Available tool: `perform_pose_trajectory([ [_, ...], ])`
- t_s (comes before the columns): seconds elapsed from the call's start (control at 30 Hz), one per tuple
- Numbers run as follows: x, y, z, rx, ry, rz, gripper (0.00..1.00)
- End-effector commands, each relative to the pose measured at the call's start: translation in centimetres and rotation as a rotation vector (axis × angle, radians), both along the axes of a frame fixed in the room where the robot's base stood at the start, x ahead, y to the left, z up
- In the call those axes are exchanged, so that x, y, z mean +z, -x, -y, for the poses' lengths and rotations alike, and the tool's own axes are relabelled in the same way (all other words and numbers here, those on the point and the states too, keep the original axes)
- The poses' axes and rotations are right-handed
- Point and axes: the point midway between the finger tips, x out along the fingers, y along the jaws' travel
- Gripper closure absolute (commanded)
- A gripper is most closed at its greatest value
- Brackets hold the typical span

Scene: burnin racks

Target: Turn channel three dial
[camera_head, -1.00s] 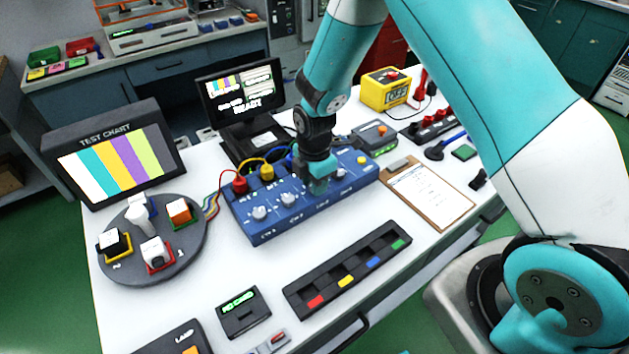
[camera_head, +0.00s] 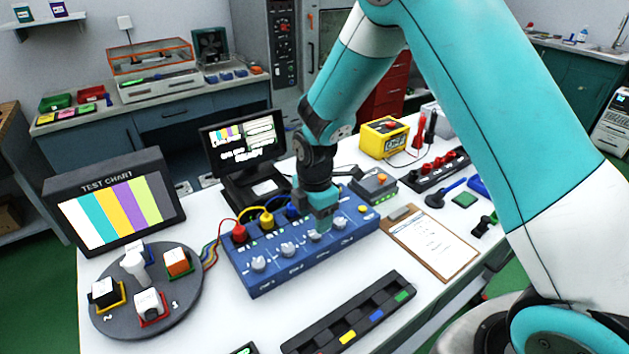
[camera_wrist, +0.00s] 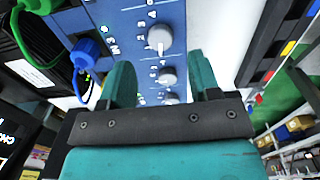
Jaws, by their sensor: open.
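The blue channel box (camera_head: 262,285) sits mid-table with a row of pale dials along its front. The third dial from the left (camera_head: 314,236) shows just beside and below my gripper (camera_head: 323,230), whose fingers point down over the box. In the wrist view my gripper (camera_wrist: 166,82) is open, with teal fingers apart. Whether the fingertips are level with the dial is unclear.
Red (camera_head: 239,232), yellow (camera_head: 266,220) and blue plugs with cables stand behind the dials. A clipboard (camera_head: 440,262) lies right of the box, and a black strip tray (camera_head: 330,337) in front. A round turntable (camera_head: 187,301) stands at left.

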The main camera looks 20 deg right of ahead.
Motion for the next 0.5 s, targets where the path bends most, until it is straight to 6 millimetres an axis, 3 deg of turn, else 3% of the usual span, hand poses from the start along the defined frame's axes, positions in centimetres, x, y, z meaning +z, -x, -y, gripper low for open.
perform_pose_trajectory([
  [0.3,8.1,-0.1,-0.1,0.001,-0.001,0.006,0.43],
  [0.5,11.4,0.0,-0.1,0.001,-0.001,0.004,0.43],
])
